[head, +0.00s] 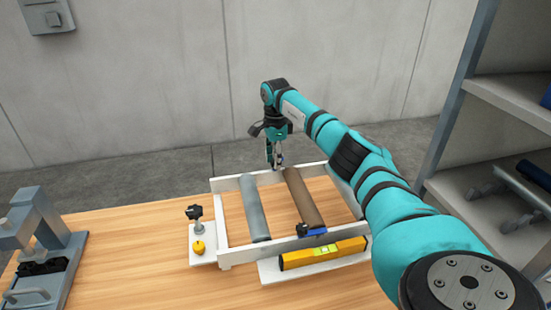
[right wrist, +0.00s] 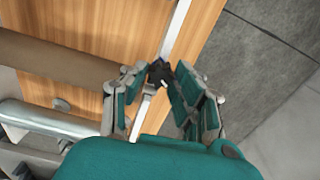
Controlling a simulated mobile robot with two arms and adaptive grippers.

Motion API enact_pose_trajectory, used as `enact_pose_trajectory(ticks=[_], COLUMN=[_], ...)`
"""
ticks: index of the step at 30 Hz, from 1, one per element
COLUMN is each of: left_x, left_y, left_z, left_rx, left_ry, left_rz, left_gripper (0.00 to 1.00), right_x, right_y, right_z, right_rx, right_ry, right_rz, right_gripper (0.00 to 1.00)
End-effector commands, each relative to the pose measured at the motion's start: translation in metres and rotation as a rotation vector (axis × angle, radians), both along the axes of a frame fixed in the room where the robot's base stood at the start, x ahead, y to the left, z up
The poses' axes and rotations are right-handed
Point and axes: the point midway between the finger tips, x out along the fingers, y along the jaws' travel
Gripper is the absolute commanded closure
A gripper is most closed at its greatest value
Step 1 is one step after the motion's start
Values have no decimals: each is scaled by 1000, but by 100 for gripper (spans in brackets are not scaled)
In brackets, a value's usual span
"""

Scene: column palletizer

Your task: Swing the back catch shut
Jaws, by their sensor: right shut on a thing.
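A white frame (head: 222,215) on the wooden table holds a grey roller (head: 255,210) and a brown roller (head: 303,197). My right gripper (head: 275,163) is at the frame's back rail, near the back end of the brown roller. In the right wrist view, the back catch (right wrist: 158,71) shows as a small black piece on the white rail, between the fingertips of my right gripper (right wrist: 155,80), which is shut on it. The gripper mostly hides this catch in the head view. My left gripper is out of view.
A front catch (head: 303,230) with a blue part (head: 317,232) is on the front rail. A yellow level (head: 323,253) lies before the frame. A black knob (head: 194,212) and yellow knob (head: 198,247) stand left. A grey fixture (head: 45,245) is far left; shelves (head: 500,130) stand right.

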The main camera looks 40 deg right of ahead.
Motion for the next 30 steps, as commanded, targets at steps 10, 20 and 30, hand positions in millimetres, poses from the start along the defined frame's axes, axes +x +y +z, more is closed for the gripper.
enact_pose_trajectory(ticks=[10, 20, 30], left_x=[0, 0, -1], left_y=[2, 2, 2], left_z=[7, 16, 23], left_rx=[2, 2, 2], left_ry=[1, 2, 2], left_rz=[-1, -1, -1], left_gripper=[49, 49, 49], right_x=[0, 0, 0], right_y=[0, 0, 1], right_z=[2, 2, 2], right_rx=[0, 0, 0], right_ry=[0, 0, -1], right_rz=[-166, -465, -738], right_gripper=[100, 100, 100])
